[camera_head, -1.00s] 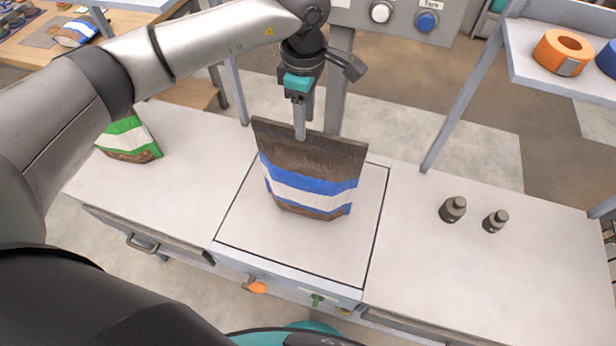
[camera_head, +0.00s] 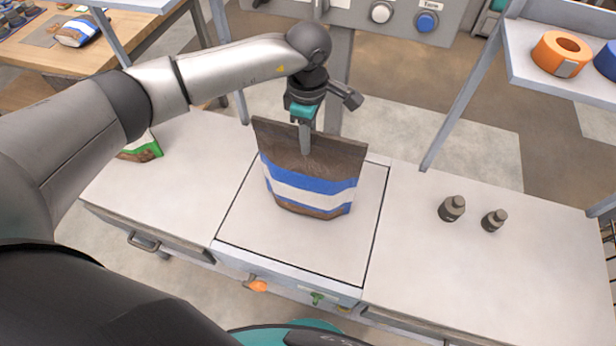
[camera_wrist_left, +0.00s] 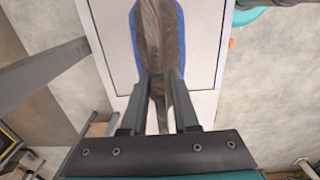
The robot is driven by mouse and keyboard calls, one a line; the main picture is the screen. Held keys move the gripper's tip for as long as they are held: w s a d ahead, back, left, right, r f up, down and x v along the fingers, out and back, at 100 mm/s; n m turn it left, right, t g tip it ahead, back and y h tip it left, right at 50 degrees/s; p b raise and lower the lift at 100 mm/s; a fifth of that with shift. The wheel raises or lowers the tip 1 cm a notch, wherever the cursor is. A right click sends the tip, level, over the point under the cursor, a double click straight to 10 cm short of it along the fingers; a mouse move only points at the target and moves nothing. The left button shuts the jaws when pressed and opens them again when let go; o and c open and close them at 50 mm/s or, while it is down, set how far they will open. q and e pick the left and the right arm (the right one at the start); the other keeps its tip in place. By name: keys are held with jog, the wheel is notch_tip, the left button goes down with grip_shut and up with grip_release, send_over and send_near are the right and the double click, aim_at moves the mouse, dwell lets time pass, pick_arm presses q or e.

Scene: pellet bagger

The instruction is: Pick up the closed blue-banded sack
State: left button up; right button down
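The blue-banded sack (camera_head: 308,185) is brown with blue and white bands and stands upright on the square plate (camera_head: 300,245) in the middle of the bench. Its top edge looks flat and closed. My left gripper (camera_head: 305,150) points down at the sack's top, with one finger in front of the near face. In the left wrist view, the open fingers (camera_wrist_left: 160,78) straddle the sack's upper part (camera_wrist_left: 157,35), one on each side, with a gap around the thin top edge. My right gripper is not in view.
A green-banded sack (camera_head: 142,150) stands at the left, partly behind my left arm. Two dark weights (camera_head: 452,208) (camera_head: 495,220) stand on the right. A post (camera_head: 338,85) and a button panel (camera_head: 400,15) rise behind the plate. A shelf (camera_head: 530,75) holds tape rolls.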

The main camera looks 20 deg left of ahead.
pick_arm(q)
grip_shut()
dwell(0.9)
jog(key=shift+w+r, duration=0.1)
